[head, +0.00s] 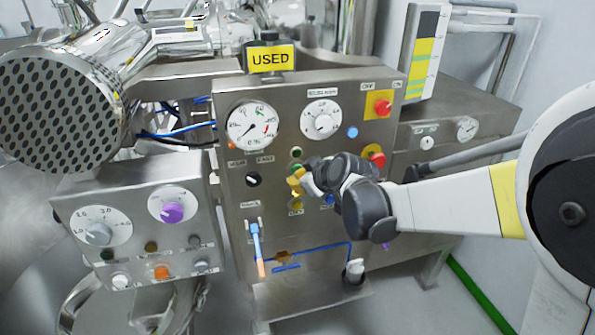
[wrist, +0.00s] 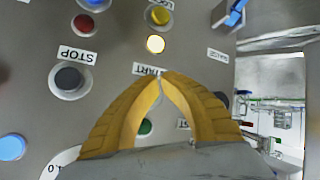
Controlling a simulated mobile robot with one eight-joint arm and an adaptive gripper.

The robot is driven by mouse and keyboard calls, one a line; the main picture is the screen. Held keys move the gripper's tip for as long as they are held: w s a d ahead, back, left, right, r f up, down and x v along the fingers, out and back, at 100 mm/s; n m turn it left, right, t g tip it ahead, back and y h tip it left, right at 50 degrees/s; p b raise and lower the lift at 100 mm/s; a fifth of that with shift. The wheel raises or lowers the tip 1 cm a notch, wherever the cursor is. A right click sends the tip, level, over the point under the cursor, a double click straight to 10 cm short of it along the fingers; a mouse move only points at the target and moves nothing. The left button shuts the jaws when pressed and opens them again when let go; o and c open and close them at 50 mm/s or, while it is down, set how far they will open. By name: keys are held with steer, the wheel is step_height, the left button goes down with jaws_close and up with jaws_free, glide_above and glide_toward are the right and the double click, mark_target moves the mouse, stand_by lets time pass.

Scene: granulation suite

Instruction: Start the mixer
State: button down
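The mixer's steel control panel (head: 330,100) faces me. In the wrist view a START label (wrist: 150,69) shows just beyond my fingertips. A green button (wrist: 145,127) near it is partly hidden behind the left finger. A STOP label (wrist: 77,54) and a dark button (wrist: 68,78) are to the left. My gripper (head: 297,180) is in front of the panel's middle. Its yellow fingers meet at the tips (wrist: 164,76) and hold nothing. I cannot tell whether they touch the panel.
A lit yellow lamp (wrist: 155,44) and a yellow button (wrist: 159,16) are above the fingertips in the wrist view. A red emergency knob (head: 383,107) is at the panel's upper right. A smaller control box (head: 140,235) stands at left. A yellow USED sign (head: 270,58) is on top.

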steer(key=shift+w+a, duration=0.1)
steer(key=shift+w, duration=0.25)
steer(key=shift+s, duration=0.15)
stand_by(0.4)
steer(key=shift+s+d, duration=0.25)
steer(key=shift+s, duration=0.45)
steer(key=s, duration=0.2)
steer(key=s+d, duration=0.1)
steer(key=s, duration=0.2)
steer(key=shift+d, duration=0.2)
stand_by(0.5)
